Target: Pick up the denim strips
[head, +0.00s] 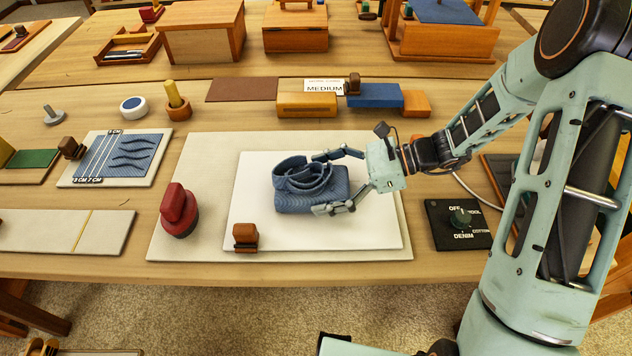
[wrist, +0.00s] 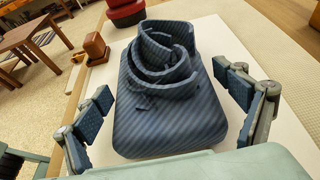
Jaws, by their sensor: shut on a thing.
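The denim strips (head: 310,195) are a blue striped bundle with curled loops on top of a flat, rounded block-like part. They are at the white pad (head: 375,235) in the middle of the bench; I cannot tell whether they touch it. In the wrist view the denim strips (wrist: 170,120) fill the middle, loops at the far end. My gripper (head: 338,181) comes from the right with one finger on each side of the bundle and is shut on it. Both fingers also show in the wrist view, where my gripper (wrist: 168,110) straddles the bundle.
A red-and-black press (head: 178,211) and a small brown block (head: 245,237) stand left of the bundle. A black dial box (head: 461,224) is at the right. A sample board (head: 115,158) with blue strips lies at the left. Wooden boxes stand at the back.

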